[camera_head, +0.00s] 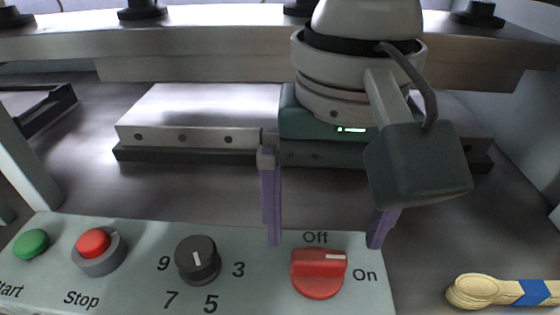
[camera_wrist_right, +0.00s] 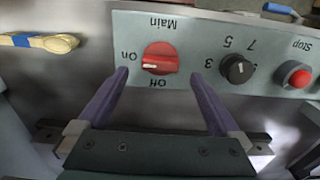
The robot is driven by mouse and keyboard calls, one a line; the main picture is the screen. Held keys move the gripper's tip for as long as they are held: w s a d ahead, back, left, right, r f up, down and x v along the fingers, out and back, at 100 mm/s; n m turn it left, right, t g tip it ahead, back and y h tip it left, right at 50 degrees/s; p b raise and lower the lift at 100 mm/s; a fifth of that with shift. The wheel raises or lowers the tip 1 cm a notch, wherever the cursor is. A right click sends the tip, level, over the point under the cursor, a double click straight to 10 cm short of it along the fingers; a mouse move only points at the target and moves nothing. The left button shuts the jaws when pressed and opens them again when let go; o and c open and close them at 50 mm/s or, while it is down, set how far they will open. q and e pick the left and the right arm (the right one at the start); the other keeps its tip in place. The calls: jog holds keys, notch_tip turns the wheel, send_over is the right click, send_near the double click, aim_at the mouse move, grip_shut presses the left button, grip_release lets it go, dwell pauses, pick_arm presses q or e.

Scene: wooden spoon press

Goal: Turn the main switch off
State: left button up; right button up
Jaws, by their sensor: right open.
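The main switch is a red rotary knob (camera_head: 319,274) at the right end of the control panel (camera_head: 243,280). Its white mark points right, towards "On"; "Off" is printed above it. In the right wrist view the red knob (camera_wrist_right: 159,60) appears upside down, with its mark towards "On". My right gripper (camera_head: 325,244) is open and empty, its two purple fingers spread wide. In the head view the fingertips appear to either side of the knob, near the panel's upper edge. The right wrist view shows the gripper (camera_wrist_right: 146,73) apart from the knob. My left gripper is out of view.
The panel also holds a black dial (camera_head: 197,260), a red stop button (camera_head: 94,243) and a green start button (camera_head: 31,243). Wooden spoons (camera_head: 480,290) with a blue band lie to the right. A metal press block (camera_head: 190,115) stands behind, under a beam (camera_head: 215,45).

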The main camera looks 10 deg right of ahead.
aim_at(320, 256)
notch_tip(320, 256, down, 5)
jog(key=shift+r+b, duration=0.2)
jog(key=shift+b, duration=0.15)
